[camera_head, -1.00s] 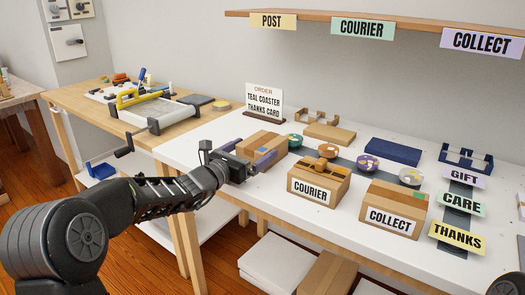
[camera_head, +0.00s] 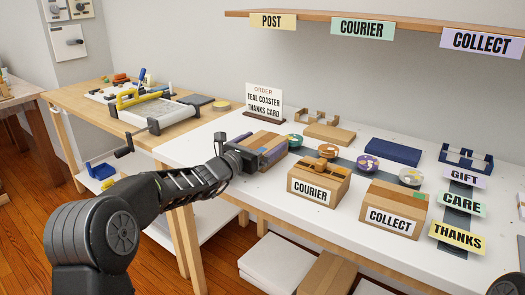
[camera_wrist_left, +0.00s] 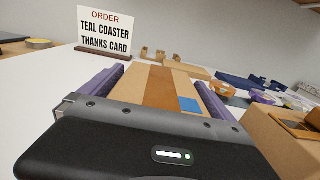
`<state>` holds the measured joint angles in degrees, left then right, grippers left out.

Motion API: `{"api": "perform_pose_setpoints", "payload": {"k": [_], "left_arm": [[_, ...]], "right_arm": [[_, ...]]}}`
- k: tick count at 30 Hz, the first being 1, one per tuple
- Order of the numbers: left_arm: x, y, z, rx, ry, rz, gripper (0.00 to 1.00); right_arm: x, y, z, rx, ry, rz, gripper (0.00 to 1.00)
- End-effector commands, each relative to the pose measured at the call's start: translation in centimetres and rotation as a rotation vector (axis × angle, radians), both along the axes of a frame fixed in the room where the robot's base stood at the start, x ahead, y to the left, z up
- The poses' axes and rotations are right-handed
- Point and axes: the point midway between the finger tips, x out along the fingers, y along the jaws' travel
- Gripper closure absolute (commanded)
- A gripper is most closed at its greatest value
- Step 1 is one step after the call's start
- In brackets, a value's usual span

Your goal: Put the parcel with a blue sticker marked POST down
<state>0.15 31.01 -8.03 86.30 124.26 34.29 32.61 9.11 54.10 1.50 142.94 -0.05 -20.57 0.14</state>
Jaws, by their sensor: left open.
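The brown parcel (camera_head: 266,141) rests on the white table at its left part, below the yellow POST sign (camera_head: 272,21). In the left wrist view the parcel (camera_wrist_left: 145,90) has a darker tape strip and a blue sticker (camera_wrist_left: 190,105); any writing on the sticker cannot be read. My left gripper (camera_head: 260,147) is open, its purple fingers along two opposite sides of the parcel. In the left wrist view the fingers of this gripper (camera_wrist_left: 158,87) flank the box; whether they touch it is unclear. My right gripper is out of view.
The COURIER box (camera_head: 318,184) and COLLECT box (camera_head: 394,209) stand to the right. Behind are an order sign (camera_head: 264,101), tape rolls (camera_head: 367,163) and a navy box (camera_head: 393,151). The white table (camera_head: 265,195) is bare in front of the parcel.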

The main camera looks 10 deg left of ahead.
Motion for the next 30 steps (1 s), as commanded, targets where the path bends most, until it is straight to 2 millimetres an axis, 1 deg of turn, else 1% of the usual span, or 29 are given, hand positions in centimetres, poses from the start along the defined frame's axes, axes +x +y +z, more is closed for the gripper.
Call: {"api": "perform_pose_setpoints", "payload": {"k": [5,30], "left_arm": [[-0.01,0.00,0.01,0.000,0.000,0.000,0.00],[-0.01,-0.01,0.18,0.000,-0.003,-0.001,0.68]], "right_arm": [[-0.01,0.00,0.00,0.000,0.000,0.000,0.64],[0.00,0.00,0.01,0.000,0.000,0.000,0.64]]}}
